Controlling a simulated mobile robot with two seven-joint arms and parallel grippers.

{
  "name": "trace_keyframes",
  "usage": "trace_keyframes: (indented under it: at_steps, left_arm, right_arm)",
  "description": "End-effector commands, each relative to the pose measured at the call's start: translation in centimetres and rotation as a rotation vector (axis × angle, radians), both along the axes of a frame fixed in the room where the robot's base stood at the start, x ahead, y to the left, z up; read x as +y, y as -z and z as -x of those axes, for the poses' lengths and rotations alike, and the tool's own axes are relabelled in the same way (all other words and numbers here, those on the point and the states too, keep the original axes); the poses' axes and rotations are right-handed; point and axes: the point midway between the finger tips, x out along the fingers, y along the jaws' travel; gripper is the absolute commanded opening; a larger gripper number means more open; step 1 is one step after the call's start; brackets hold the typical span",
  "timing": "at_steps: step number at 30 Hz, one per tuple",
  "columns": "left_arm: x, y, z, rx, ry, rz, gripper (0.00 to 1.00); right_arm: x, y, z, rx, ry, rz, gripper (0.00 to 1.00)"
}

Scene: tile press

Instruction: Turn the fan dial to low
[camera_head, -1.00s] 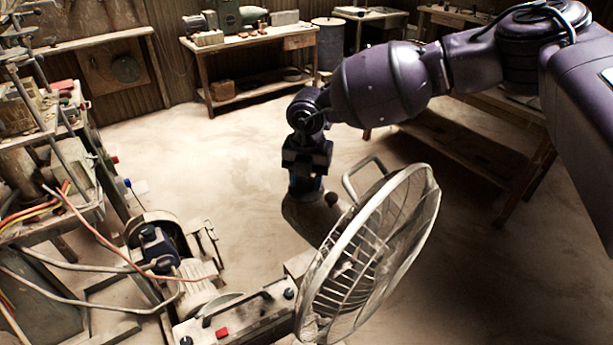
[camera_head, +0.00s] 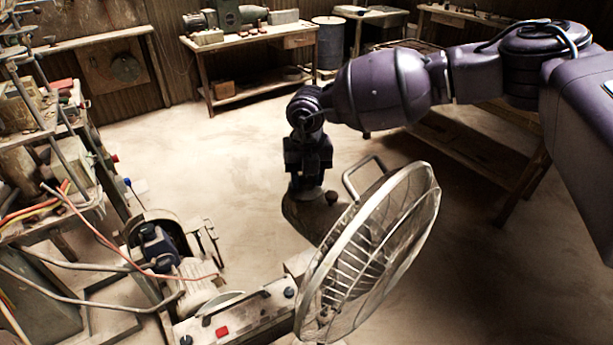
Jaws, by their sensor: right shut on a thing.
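The fan (camera_head: 372,250) stands in front of me at the lower middle, its round wire cage facing right and a loop handle on top. Its rounded motor housing (camera_head: 300,220) shows behind the cage at the left. A small dark knob (camera_head: 331,198) sticks up from the housing. My right gripper (camera_head: 306,194) points down onto the top of the housing, just left of that knob. It is shut on the fan dial, which is mostly hidden under the fingers, so its setting cannot be read. My left gripper is out of view.
A machine with a red button (camera_head: 222,331) sits left of the fan. A cluttered bench (camera_head: 40,215) with loose cables fills the left side. A workbench (camera_head: 255,38) stands at the back. The floor (camera_head: 215,150) between is clear.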

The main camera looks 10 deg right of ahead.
Motion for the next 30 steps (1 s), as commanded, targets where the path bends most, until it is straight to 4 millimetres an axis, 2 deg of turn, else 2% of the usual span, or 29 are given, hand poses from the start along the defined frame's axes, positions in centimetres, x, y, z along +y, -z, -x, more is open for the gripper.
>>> trace_keyframes:
  at_steps: [5,6,10,21,26,30]
  left_arm:
    - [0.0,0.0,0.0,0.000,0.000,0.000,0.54]
    - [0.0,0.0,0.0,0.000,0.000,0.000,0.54]
    - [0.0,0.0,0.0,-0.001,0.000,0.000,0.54]
    - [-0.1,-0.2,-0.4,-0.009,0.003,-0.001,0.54]
    - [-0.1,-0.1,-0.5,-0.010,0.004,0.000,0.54]
    - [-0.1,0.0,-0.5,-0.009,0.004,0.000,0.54]
  right_arm:
    - [0.0,-0.2,-0.1,-0.004,0.002,-0.002,0.18]
    - [0.0,-0.2,-0.1,-0.004,0.002,-0.002,0.48]
    - [0.0,-0.1,-0.1,-0.003,0.002,-0.001,0.68]
    - [0.0,-0.5,0.0,-0.002,0.002,-0.002,0.68]
    - [-0.1,-2.5,0.0,-0.004,0.002,-0.002,0.68]
    - [-0.1,-5.1,0.0,-0.004,0.002,-0.002,0.68]
